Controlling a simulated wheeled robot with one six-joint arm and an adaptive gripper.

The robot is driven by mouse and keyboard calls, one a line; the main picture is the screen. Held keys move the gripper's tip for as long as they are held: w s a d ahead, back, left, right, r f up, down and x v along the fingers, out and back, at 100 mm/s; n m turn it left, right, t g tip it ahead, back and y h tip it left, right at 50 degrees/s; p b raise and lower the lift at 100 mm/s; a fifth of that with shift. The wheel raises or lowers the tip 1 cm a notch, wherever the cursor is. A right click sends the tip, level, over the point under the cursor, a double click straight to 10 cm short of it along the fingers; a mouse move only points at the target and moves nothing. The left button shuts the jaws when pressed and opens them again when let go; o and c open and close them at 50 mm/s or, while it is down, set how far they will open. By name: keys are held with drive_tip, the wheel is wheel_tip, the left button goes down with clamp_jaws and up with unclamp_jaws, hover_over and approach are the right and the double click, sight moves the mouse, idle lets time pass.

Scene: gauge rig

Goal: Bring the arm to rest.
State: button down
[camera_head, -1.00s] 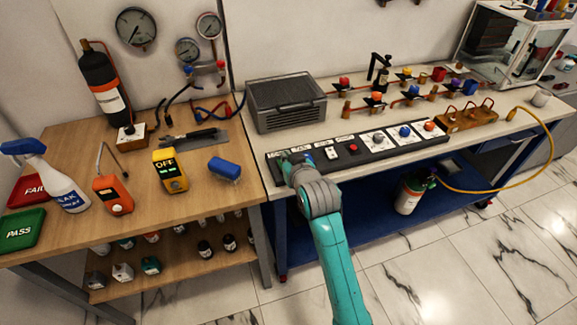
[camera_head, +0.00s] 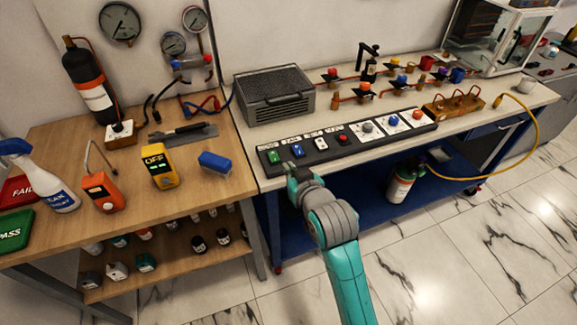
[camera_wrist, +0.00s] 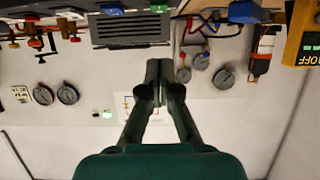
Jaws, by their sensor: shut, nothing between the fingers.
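My teal arm (camera_head: 343,255) reaches up from the bottom of the head view, its wrist at the near edge of the switch panel (camera_head: 330,153). The wrist picture is upside down, with the wall behind the fingers and the grey vented box (camera_wrist: 132,28) beyond the tips. The green, blue, white and red switches on the panel are in clear sight in the head view.
A wooden bench (camera_head: 190,190) holds an orange meter (camera_head: 103,193), a yellow meter (camera_head: 159,167) and a blue block (camera_head: 216,162). A vented box (camera_head: 273,95) and pipework with valves stand behind the panel. A yellow hose (camera_head: 530,135) hangs at right. The floor at lower right is clear.

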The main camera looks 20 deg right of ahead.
drive_tip(key=shift+f, duration=0.1)
idle(0.3)
drive_tip(key=s+f, duration=0.6)
drive_tip(key=s, duration=0.4)
drive_tip(key=s+f, duration=0.6)
drive_tip(key=s, duration=0.5)
drive_tip(key=s+r, duration=0.2)
drive_tip(key=s, duration=0.9)
drive_tip(key=s+r+t, duration=0.1)
drive_tip(key=s+r, duration=0.1)
drive_tip(key=s, duration=0.9)
drive_tip(key=shift+s+r, duration=0.3)
